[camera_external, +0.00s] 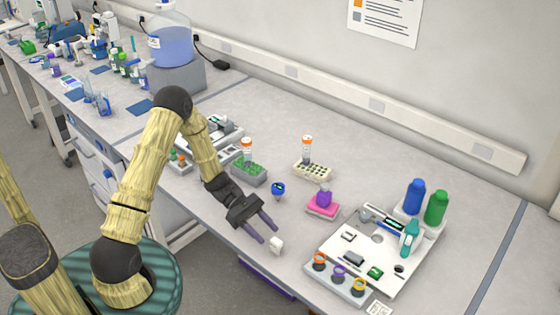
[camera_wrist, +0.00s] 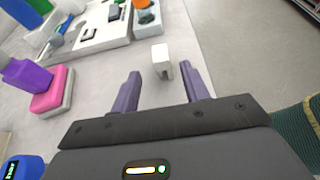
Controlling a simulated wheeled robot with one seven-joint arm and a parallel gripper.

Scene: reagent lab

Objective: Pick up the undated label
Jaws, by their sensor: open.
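A small white block-like piece (camera_external: 276,245) lies near the front edge of the bench; I cannot read any marking on it, so I cannot tell if it is the undated label. My gripper (camera_external: 269,234) is open, with its two purple fingers pointing at this piece. In the wrist view the same white piece (camera_wrist: 161,56) shows at the fingertips, nearer the right finger, and my open gripper (camera_wrist: 159,72) holds nothing. Whether a finger touches it is unclear. A printed white card (camera_external: 379,308) lies at the front edge, partly cut off by the frame.
A white tray (camera_external: 405,275) with small parts and colored rings stands to the right. A pink block with a purple top (camera_external: 322,203), a blue round device (camera_external: 278,188) and two tube racks (camera_external: 312,170) (camera_external: 250,173) stand behind. Bench around the white piece is clear.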

